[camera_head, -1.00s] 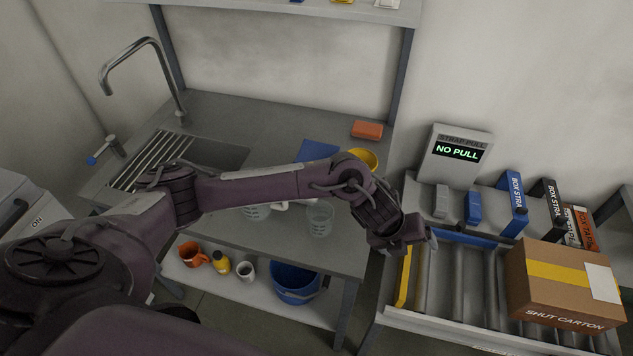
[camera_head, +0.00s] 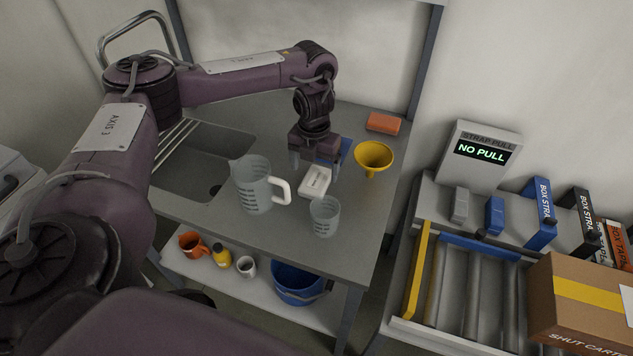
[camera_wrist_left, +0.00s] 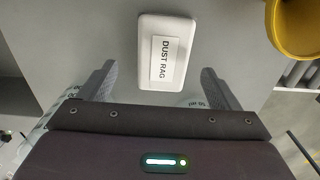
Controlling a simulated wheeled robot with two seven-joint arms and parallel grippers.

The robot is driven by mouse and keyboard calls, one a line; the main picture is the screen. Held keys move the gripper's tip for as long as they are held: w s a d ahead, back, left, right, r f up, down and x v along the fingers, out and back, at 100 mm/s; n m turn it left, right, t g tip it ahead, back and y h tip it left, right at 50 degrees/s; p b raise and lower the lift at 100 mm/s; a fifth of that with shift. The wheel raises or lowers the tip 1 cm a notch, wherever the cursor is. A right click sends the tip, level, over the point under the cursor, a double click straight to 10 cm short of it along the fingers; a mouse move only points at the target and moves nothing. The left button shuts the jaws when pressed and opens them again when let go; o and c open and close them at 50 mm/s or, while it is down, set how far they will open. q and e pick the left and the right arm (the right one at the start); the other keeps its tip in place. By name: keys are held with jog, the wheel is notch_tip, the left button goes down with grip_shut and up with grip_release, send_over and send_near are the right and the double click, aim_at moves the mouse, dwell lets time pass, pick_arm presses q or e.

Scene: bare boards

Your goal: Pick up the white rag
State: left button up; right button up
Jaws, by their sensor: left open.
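The white rag (camera_head: 316,181) is a small flat white block on the grey worktop, between the measuring jug and the yellow funnel. In the left wrist view the rag (camera_wrist_left: 168,78) bears a "DUST RAG" label and lies ahead of the gap between the fingers, its near end about level with the fingertips. My left gripper (camera_head: 314,168) points down just behind the rag in the head view, open and empty. It also shows in the left wrist view (camera_wrist_left: 157,72) with fingers spread wider than the rag. My right gripper is out of view.
A clear jug (camera_head: 254,187) with a white handle stands close left of the rag, and a clear beaker (camera_head: 324,218) in front. A yellow funnel (camera_head: 374,157) is to the right. An orange sponge (camera_head: 383,123) lies behind.

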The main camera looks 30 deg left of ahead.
aim_at(316, 179)
pick_arm(q)
jog(key=shift+w+d+f+p, duration=0.1)
jog(key=shift+f+p, duration=0.3)
jog(key=shift+f, duration=1.45)
jog(key=c, duration=1.1)
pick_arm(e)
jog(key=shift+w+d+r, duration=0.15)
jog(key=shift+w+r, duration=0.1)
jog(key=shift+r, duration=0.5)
pick_arm(q)
jog(key=shift+r, duration=0.1)
